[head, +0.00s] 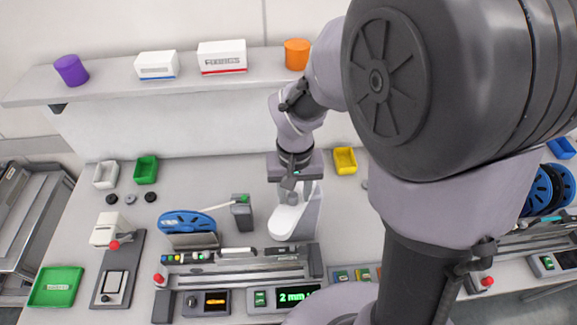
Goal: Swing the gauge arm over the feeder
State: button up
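The feeder (235,269) lies on the bench at front centre, with a blue reel (187,222) at its back left. Behind it stands a small dark grey post with a green mark (241,212).
A green display (292,295) reads about "2 mm" at the front; my arm covers its right side. Green (146,169) and yellow (345,160) bins stand at the back, below a shelf (190,74) with boxes. My arm hides much of the right.

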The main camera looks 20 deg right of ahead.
aim_at(294, 195)
notch_tip(294, 195, up, 8)
jog(key=p, duration=0.6)
jog(key=shift+r+p, duration=0.15)
jog(key=shift+p, duration=0.25)
